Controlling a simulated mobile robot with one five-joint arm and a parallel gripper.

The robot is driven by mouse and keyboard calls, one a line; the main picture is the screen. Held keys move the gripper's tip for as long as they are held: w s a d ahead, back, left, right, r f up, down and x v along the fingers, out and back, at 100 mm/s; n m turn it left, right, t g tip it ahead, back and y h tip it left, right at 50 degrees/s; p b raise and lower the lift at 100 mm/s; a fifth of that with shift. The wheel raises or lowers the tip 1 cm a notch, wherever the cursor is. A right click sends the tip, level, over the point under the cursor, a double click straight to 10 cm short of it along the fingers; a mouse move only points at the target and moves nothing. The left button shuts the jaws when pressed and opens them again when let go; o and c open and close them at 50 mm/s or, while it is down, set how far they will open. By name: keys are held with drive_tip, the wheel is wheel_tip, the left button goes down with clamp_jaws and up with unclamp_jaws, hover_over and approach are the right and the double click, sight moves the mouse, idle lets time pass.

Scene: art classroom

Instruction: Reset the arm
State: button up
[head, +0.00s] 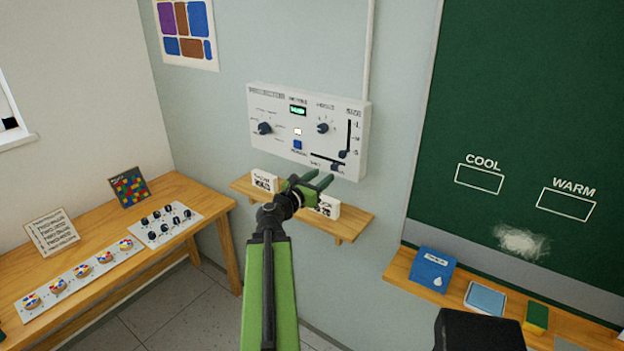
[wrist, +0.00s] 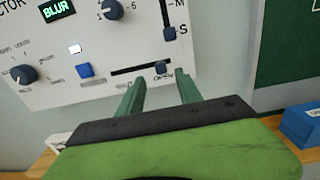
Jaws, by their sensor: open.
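My gripper (head: 318,181) is at the end of my green arm, which reaches forward to the small wall shelf. In the wrist view its two green fingers (wrist: 160,88) are apart with nothing between them. The fingertips point at the lower edge of the white control panel (head: 307,130), near the horizontal slider (wrist: 140,70). I cannot tell whether they touch the panel. The panel also shows in the wrist view (wrist: 105,40), with dark knobs, a blue button (wrist: 84,70), a lit white square and a green display (wrist: 57,10) reading "BLUR".
The small wooden shelf (head: 357,222) under the panel holds white cards, partly hidden by my gripper. A wooden table (head: 215,205) with boards and dials stands left. At right a chalkboard (head: 540,90) has a ledge with a blue box (head: 432,270), a blue tray and a sponge.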

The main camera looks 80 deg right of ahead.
drive_tip(key=shift+s+d, duration=0.15)
drive_tip(key=shift+s, duration=0.2)
